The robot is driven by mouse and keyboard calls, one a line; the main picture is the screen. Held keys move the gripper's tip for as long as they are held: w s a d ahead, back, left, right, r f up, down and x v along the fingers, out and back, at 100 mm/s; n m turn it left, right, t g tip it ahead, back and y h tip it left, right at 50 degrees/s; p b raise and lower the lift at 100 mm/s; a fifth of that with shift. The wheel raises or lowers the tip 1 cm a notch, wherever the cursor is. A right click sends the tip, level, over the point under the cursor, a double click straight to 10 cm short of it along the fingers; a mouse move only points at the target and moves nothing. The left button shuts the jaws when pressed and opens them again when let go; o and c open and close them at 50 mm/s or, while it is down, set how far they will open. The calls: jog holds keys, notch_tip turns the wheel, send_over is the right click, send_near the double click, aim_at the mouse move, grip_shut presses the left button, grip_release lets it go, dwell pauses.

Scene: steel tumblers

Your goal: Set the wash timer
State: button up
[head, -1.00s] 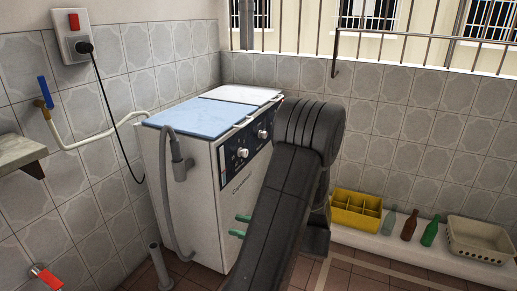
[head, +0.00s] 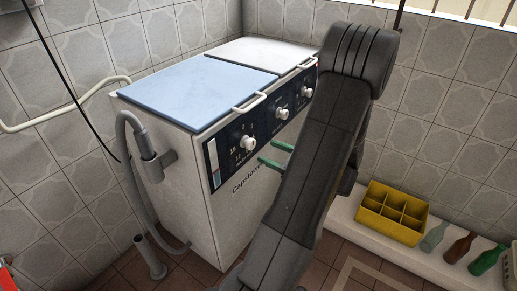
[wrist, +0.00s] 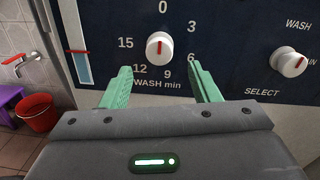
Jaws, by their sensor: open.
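The wash timer knob (wrist: 159,46) is white with a red mark, on a dark panel numbered 0, 3, 6, 9, 12, 15 and labelled "WASH min". Its red mark stands upright, toward the 0. In the head view the knob (head: 248,143) is the nearest one on the panel of the washing machine (head: 172,170). My gripper (wrist: 160,80) is open and empty, with green fingers. In the wrist view its tips appear just below the knob, one to each side, not around it. In the head view my gripper (head: 276,155) is in front of the panel's lower edge.
A select knob (wrist: 289,62) sits to the right of the timer. The blue lid (head: 185,88) has a white handle above the panel. A grey hose (head: 128,170) hangs at the machine's side. A yellow crate (head: 392,212) and bottles stand on a ledge at right.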

aim_at(253, 145)
jog(key=shift+b+x, duration=0.45)
jog(key=shift+x, duration=2.3)
jog(key=shift+c, duration=0.3)
jog(key=c, duration=0.9)
